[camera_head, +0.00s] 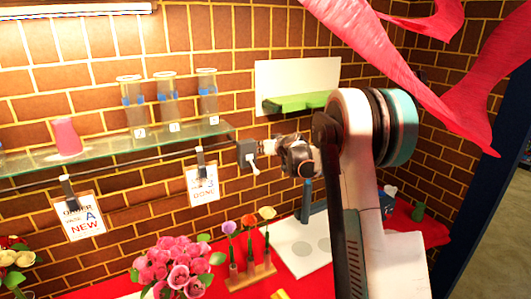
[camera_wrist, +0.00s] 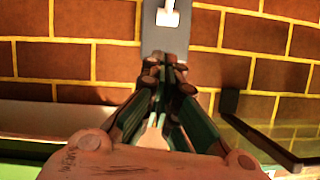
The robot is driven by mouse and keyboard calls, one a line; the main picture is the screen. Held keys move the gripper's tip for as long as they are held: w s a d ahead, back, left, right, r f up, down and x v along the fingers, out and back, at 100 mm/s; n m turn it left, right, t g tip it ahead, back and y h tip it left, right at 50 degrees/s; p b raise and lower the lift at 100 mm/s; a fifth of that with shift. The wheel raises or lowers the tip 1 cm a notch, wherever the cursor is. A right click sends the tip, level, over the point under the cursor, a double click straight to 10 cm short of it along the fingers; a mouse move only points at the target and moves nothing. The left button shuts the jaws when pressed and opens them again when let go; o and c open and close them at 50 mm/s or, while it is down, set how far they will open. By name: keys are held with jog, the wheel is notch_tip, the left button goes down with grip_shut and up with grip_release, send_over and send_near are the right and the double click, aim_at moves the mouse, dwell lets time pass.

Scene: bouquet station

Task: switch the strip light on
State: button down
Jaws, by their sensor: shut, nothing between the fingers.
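The strip light (camera_head: 75,11) runs along the wall at the top left and glows bright white. The switch (camera_head: 246,151) is a grey box on the brick wall at the right end of the shelf. Its white lever (camera_head: 254,167) points downward in the head view. My gripper (camera_head: 268,146) is at the right side of the switch, its fingertips close to the box. In the wrist view my shut, empty fingers (camera_wrist: 164,62) overlap the grey switch plate (camera_wrist: 153,35), with the white lever (camera_wrist: 168,16) beyond the tips. I cannot tell whether they touch.
A glass shelf (camera_head: 110,152) holds glass vases and a pink cup (camera_head: 66,136). Order cards (camera_head: 202,185) hang from a rail below it. Pink flowers (camera_head: 178,268) and a wooden stem holder (camera_head: 250,277) stand on the red table. Red ribbons (camera_head: 400,60) hang at upper right.

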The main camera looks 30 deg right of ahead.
jog(key=s, duration=1)
jog(key=shift+d+b, duration=0.3)
jog(key=shift+d, duration=0.05)
